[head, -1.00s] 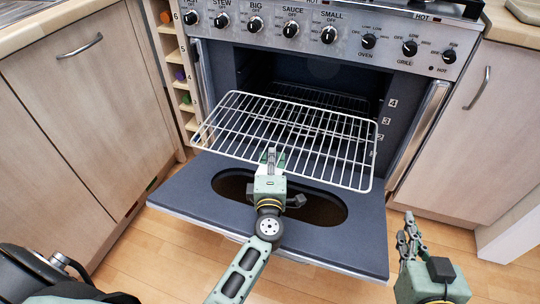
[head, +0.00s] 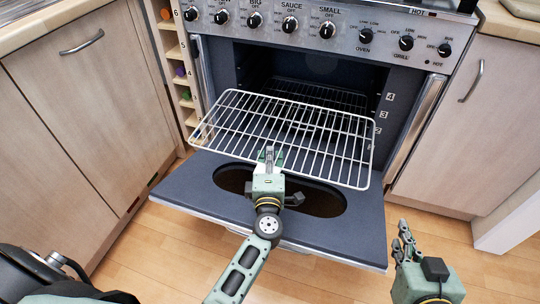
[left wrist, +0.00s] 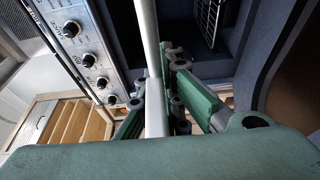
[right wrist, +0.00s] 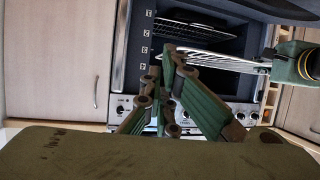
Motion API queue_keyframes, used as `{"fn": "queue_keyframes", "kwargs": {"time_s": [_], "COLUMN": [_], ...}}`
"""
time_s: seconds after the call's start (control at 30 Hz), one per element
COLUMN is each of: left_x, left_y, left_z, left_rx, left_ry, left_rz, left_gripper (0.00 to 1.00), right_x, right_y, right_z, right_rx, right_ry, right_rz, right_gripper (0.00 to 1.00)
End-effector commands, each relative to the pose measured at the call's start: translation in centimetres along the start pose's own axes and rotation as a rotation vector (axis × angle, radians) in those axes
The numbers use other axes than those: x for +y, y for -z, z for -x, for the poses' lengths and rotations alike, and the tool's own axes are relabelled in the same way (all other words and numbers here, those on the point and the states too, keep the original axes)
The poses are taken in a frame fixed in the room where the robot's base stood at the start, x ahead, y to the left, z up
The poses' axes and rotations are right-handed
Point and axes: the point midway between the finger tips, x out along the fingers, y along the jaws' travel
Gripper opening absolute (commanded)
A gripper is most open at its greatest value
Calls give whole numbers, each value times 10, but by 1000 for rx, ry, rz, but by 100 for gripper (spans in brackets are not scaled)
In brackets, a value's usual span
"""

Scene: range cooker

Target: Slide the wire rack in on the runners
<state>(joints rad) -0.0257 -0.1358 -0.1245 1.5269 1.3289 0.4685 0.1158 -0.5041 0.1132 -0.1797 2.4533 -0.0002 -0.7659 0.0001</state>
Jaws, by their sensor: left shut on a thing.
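The white wire rack (head: 325,140) is held level in front of the open oven (head: 318,75), above the lowered oven door (head: 350,230). My left gripper (head: 269,158) is shut on the rack's near edge. In the left wrist view the rack's edge bar (left wrist: 152,70) passes between the fingers. The rack's far edge is at the oven mouth; whether it touches the runners (head: 378,115) I cannot tell. My right gripper (head: 404,240) is empty, right of the door and apart from the rack. It also shows in the right wrist view (right wrist: 165,95), its fingertips close together.
Another rack (head: 320,97) lies inside the oven. Control knobs (head: 328,30) line the panel above the opening. Wooden cabinets stand on both sides, the right cabinet door (head: 450,130) near the oven. The floor before the door is clear.

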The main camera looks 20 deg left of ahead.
Motion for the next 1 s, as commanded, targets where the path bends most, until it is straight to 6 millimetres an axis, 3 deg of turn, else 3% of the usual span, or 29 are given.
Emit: {"fn": "queue_keyframes", "kwargs": {"time_s": [1.0], "left_x": [6], "left_y": [0], "left_z": [-1], "left_rx": [0], "left_ry": [-5], "left_rz": [2], "left_gripper": [0], "right_x": [3], "right_y": [-21], "right_z": [5], "right_rx": [-94], "right_ry": [-6], "right_rz": [-2], "right_gripper": [0]}}
